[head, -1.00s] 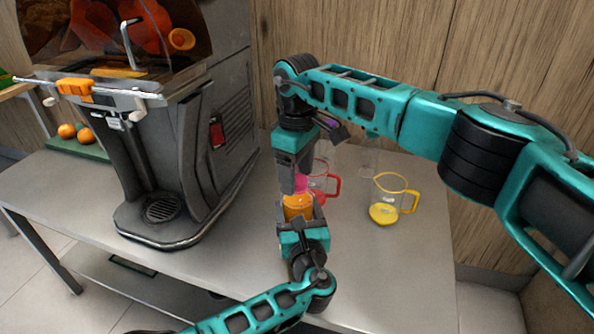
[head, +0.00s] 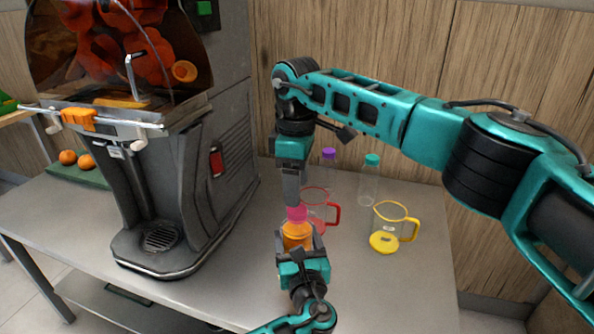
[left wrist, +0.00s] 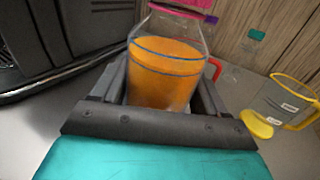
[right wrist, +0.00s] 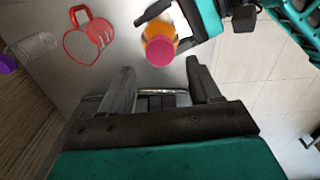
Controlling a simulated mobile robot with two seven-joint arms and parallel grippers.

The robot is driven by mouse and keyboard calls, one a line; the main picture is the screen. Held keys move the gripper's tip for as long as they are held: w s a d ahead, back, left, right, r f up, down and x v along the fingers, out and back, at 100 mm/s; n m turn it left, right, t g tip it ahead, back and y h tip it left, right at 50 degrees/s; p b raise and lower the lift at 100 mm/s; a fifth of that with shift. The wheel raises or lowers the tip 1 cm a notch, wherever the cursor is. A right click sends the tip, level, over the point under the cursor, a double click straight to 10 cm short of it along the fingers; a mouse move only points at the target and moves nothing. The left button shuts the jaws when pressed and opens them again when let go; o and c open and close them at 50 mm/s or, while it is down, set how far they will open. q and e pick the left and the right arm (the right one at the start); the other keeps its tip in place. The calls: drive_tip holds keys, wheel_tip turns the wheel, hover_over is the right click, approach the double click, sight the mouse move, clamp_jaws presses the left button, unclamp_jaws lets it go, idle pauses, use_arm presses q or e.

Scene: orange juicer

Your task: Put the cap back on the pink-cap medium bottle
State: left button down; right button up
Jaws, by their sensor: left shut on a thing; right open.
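The medium bottle (head: 297,236) holds orange juice and stands upright in my left gripper (head: 300,248), which is shut on its body. The juice-filled body fills the middle of the left wrist view (left wrist: 165,72). The pink cap (head: 297,213) sits on top of the bottle; it shows as a pink disc in the right wrist view (right wrist: 161,52). I cannot tell how tightly it is seated. My right gripper (head: 291,200) points down just above the cap. In the right wrist view its fingers (right wrist: 160,78) are apart with nothing between them.
A red-handled jug (head: 333,214) stands just behind the bottle, and a yellow jug (head: 391,237) to the right. A purple-capped bottle (head: 328,168) and a teal-capped bottle (head: 369,181) stand near the wall. The juicer (head: 180,150) is at left. The table's front right is clear.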

drive_tip(key=n, duration=0.5)
drive_tip(key=shift+r+n, duration=0.2)
drive_tip(key=shift+n, duration=0.1)
drive_tip(key=n, duration=0.5)
drive_tip(key=shift+r, duration=0.2)
drive_tip(key=n, duration=0.5)
drive_tip(key=shift+r+n, duration=0.15)
drive_tip(key=shift+n, duration=0.25)
drive_tip(key=n, duration=0.5)
drive_tip(key=shift+r, duration=0.2)
drive_tip(key=n, duration=0.6)
drive_tip(key=shift+r, duration=0.2)
drive_tip(key=n, duration=0.5)
drive_tip(key=shift+r, duration=0.2)
drive_tip(key=n, duration=0.5)
drive_tip(key=shift+r+n, duration=0.15)
drive_tip(key=shift+n, duration=0.15)
drive_tip(key=n, duration=0.5)
drive_tip(key=shift+r+n, duration=0.2)
drive_tip(key=shift+n, duration=0.2)
